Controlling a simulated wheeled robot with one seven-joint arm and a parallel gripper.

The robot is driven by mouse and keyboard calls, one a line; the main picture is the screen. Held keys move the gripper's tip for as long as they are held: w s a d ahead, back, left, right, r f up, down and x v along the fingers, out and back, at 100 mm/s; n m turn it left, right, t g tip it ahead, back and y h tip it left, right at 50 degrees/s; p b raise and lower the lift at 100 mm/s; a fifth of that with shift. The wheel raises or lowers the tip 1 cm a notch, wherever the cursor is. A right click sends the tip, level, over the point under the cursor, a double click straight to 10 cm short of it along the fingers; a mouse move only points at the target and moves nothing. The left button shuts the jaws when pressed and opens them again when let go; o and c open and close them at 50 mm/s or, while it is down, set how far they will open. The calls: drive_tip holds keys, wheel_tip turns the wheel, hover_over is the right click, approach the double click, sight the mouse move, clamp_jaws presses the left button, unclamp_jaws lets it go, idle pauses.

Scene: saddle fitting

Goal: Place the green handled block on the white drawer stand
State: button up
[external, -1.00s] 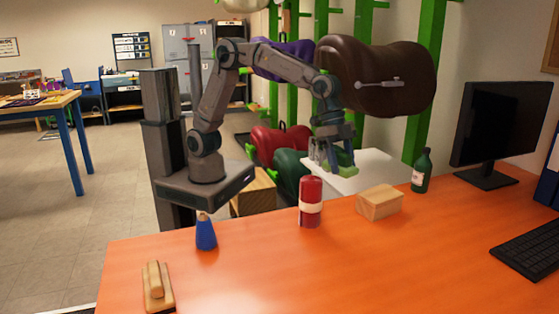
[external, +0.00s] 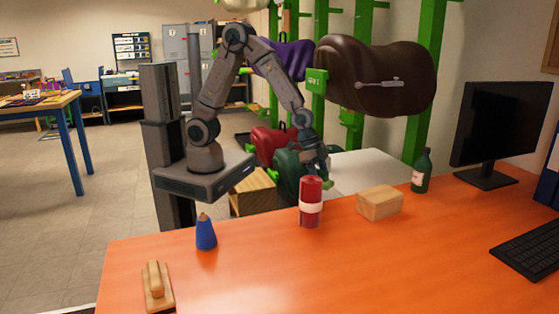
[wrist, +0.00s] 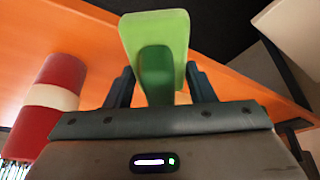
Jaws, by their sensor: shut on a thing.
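The green handled block (wrist: 180,30) is in my gripper (wrist: 160,85), with a dark finger on each side of its handle in the wrist view. In the external view my gripper (external: 316,168) is just behind the red bottle, and only a small green bit of the block (external: 329,184) shows beside it. The white drawer stand (external: 372,170) shows as a pale flat top behind the orange desk, right of my gripper. Its front is hidden by the desk. I cannot tell whether the block is over it.
The red bottle (external: 311,203) with a white band stands on the orange desk (external: 270,270), close to my gripper; it also shows in the wrist view (wrist: 50,97). A wooden block (external: 380,203) and a green bottle (external: 421,171) stand right. Saddles hang on green racks behind.

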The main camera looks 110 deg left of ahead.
drive_tip(key=s+f+n+y+p, duration=0.1)
drive_tip(key=s+f+n+p, duration=0.15)
drive_tip(key=s+f, duration=0.25)
drive_tip(key=shift+m, duration=0.25)
drive_tip(key=w+d+r, duration=0.1)
drive_tip(key=d+r, duration=0.1)
drive_tip(key=w+d+r, duration=0.1)
drive_tip(key=w+d, duration=0.1)
drive_tip(key=w+d+r, duration=0.1)
drive_tip(key=d+r, duration=0.1)
drive_tip(key=shift+w+r, duration=0.15)
drive_tip(key=shift+r, duration=0.15)
drive_tip(key=shift+w+d+r, duration=0.1)
drive_tip(key=shift+d+r, duration=0.15)
drive_tip(key=shift+d, duration=0.05)
drive_tip(key=shift+r, duration=0.1)
